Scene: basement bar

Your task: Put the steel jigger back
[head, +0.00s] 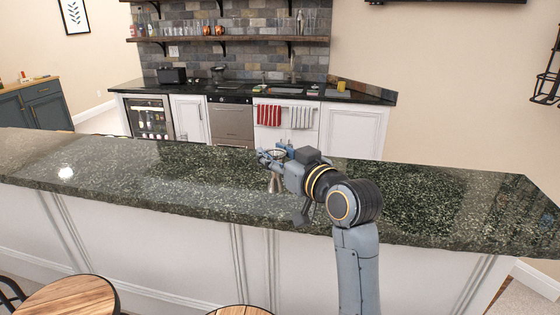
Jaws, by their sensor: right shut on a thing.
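The steel jigger (274,183) is a small shiny metal double cup near the middle of the head view. My right gripper (270,160) is shut on it, coming in from the right. The jigger is roughly upright, with its lower cup hanging below the fingers. Behind it in the view is the dark green stone bar counter (150,175). I cannot tell whether the jigger touches the counter top or hangs above it. The fingers hide part of its middle. My left gripper is out of view.
The counter top is bare on both sides of my right arm. Round wooden stools (68,300) stand at the near side. Behind is a back counter (225,88) with a sink, towels (269,115) and a yellow item (341,86). Wall shelves (230,39) above hold glasses.

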